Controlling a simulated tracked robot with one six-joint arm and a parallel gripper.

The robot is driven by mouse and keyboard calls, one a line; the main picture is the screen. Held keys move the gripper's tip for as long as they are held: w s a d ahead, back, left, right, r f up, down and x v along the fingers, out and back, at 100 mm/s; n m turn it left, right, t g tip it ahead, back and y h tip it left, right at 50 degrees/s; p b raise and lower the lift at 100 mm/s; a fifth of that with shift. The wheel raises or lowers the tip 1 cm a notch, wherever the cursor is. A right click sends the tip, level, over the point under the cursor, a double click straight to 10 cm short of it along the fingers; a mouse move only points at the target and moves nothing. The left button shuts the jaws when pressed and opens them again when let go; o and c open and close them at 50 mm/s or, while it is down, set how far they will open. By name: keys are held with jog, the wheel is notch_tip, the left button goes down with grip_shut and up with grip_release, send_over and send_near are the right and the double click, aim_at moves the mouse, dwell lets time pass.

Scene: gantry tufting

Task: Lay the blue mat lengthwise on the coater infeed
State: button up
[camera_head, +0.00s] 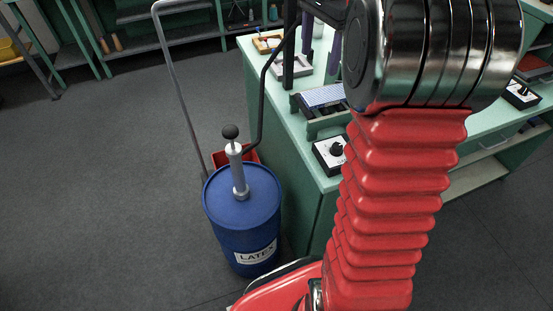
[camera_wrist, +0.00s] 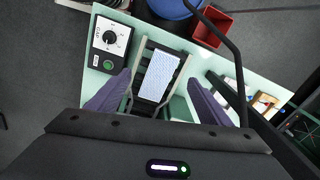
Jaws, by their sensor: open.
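The blue mat (camera_wrist: 160,75) is a small pale blue-and-white checked piece. It lies on the black bed of the coater infeed (camera_wrist: 149,52), with its long side roughly parallel to the rails. In the head view the mat (camera_head: 322,96) lies flat on the infeed between green sides. My gripper (camera_wrist: 159,78) is open and above the mat, one purple finger to each side, with nothing visible between them. In the head view the purple fingers of my gripper (camera_head: 320,61) show partly behind my arm, which also hides the infeed's right part.
A control box with a knob (camera_wrist: 109,42) stands beside the infeed on the green bench (camera_head: 268,95). A blue latex drum (camera_head: 240,208) with a pump and a red bin (camera_wrist: 212,27) stand by the bench. A black bent pipe (camera_head: 263,100) passes close to the infeed. Floor at left is clear.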

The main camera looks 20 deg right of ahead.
jog(key=s+a+f+n+t, duration=0.2)
jog(key=s+a+f+n, duration=0.1)
jog(key=s+a+n, duration=0.5)
jog(key=s+a+f+n+t, duration=0.2)
jog(key=s+a+n, duration=0.6)
jog(key=s+a, duration=0.6)
jog(key=shift+s+a+f+t, duration=0.15)
jog(key=shift+s+f+t, duration=0.3)
jog(key=shift+f, duration=0.3)
dwell(0.5)
